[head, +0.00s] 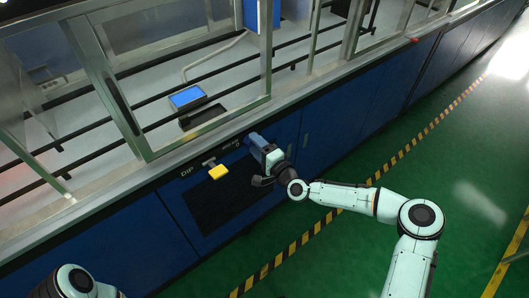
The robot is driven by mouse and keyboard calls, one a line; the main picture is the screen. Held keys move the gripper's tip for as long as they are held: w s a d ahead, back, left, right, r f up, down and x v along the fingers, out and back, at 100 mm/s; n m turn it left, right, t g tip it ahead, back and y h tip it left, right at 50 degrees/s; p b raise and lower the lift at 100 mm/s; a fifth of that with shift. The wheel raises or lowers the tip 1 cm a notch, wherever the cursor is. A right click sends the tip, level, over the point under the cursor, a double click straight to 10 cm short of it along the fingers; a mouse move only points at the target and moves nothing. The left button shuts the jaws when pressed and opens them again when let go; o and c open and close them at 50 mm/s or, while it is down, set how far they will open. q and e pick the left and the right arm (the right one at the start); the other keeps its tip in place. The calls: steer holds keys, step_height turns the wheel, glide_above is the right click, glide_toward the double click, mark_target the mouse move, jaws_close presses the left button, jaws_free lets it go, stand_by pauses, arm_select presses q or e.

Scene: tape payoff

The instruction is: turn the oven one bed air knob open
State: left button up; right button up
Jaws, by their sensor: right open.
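My right gripper (260,163) is at the front of the blue cabinet under the bench, at the end of the arm from the lower right. It is open. No knob can be clearly read as the oven one bed air knob. Only a link of my left arm shows at the lower left; its gripper is out of view.
A metal-framed enclosure with dark rails (205,103) stands on the bench. A blue-screened box (187,97) and a dark tray (201,117) lie inside. A dark vent panel (222,203) is below the handle. The green floor (350,243) with its striped line is clear.

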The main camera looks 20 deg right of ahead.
arm_select(q)
steer(key=shift+s+r+p, duration=0.3)
steer(key=shift+r+p, duration=0.3)
steer(key=shift+p, duration=0.1)
arm_select(e)
steer(key=v, duration=1.3)
steer(key=s+a+f+n+g+y+p, duration=0.1)
steer(key=s+a+f+n+g+p, duration=0.5)
steer(key=s+a+f+g, duration=0.65)
arm_select(q)
step_height(320, 180, up, 11)
steer(key=w+p, duration=0.1)
steer(key=p, duration=0.4)
steer(key=shift+g+p, duration=0.3)
steer(key=shift+p, duration=0.05)
arm_select(e)
steer(key=s+d+f+n+g+h, duration=0.1)
steer(key=s+f, duration=0.3)
steer(key=s, duration=0.5)
steer(key=s+d+f+n+g+h, duration=0.2)
steer(key=s+d+f+n+g, duration=0.1)
steer(key=s, duration=0.6)
steer(key=shift+s+f+g+h, duration=0.2)
steer(key=shift+f+g+h, duration=0.1)
steer(key=shift+f+g, duration=0.4)
steer(key=shift+w+d, duration=0.1)
